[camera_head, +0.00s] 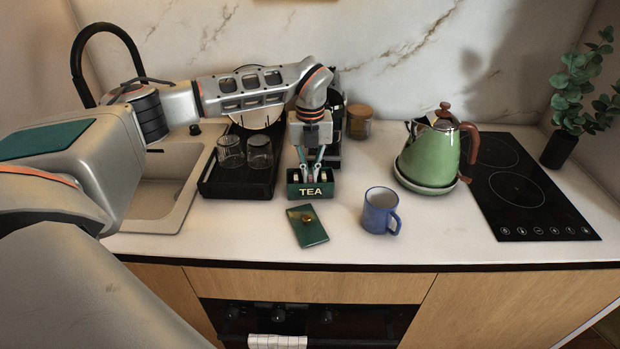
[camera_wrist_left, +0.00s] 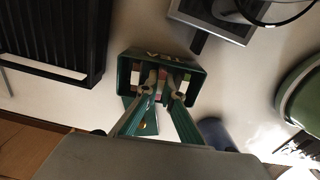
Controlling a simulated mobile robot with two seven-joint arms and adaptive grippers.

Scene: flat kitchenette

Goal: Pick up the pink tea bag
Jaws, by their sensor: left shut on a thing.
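The dark green tea box (camera_head: 310,190), lettered "TEA", stands on the counter without its lid. In the left wrist view the box (camera_wrist_left: 160,54) holds tea bags in compartments, with a pinkish one, the pink tea bag (camera_wrist_left: 162,80), in the middle. My left gripper (camera_head: 311,172) points down into the box from above. In the left wrist view its fingers (camera_wrist_left: 163,90) are closed on the pink tea bag, which still sits within the box walls. The fingers partly hide the bag. My right gripper is not in view.
The green lid (camera_head: 308,234) with a gold knob lies in front of the box. A blue mug (camera_head: 380,211) stands to the right, then a green kettle (camera_head: 428,158) and a black hob (camera_head: 515,190). A black tray (camera_head: 239,190) with two glasses stands left, beside the sink (camera_head: 160,190).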

